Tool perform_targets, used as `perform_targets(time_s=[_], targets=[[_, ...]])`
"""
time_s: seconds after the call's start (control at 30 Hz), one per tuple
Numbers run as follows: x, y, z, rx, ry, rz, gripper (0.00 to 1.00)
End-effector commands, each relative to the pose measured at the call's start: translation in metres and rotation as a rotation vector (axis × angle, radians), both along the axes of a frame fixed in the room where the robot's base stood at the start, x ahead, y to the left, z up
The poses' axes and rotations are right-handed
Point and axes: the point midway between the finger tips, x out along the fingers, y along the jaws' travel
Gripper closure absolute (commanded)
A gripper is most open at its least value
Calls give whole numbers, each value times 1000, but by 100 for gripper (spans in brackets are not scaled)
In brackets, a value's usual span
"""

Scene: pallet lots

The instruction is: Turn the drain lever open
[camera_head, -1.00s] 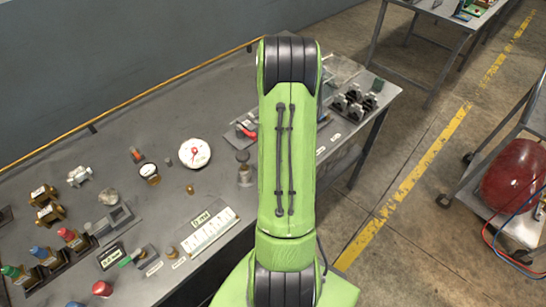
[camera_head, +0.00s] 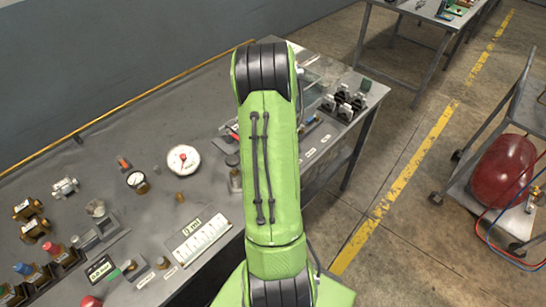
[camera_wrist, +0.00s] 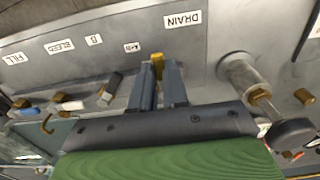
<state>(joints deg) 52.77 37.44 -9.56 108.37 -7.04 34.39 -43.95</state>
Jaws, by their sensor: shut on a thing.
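My gripper (camera_wrist: 158,82) shows in the wrist view with two dark parallel fingers pointing at a grey panel. It is shut on a brass-coloured piece, the drain lever (camera_wrist: 157,62), just below the upside-down DRAIN label (camera_wrist: 182,20). Only the lever's brass end shows between the fingertips; the rest is hidden by the fingers, so I cannot tell its angle. In the head view my own green arm covers the gripper and the lever.
In the wrist view, a pipe fitting with a brass nut (camera_wrist: 258,94) stands right of the fingers, and a dark-handled valve (camera_wrist: 109,88) left.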

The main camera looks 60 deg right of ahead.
Motion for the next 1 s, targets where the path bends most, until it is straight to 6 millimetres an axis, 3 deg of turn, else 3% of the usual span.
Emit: perform_targets(time_s=[0.47,0.5,0.63,0.9,1.0], targets=[[1,-1,1,-3,-3,13,100],[1,-1,1,-4,-2,13,80],[0,-1,0,-2,-2,12,60],[0,-1,1,-1,-1,11,60],[1,-1,12,-5,-2,11,60]])
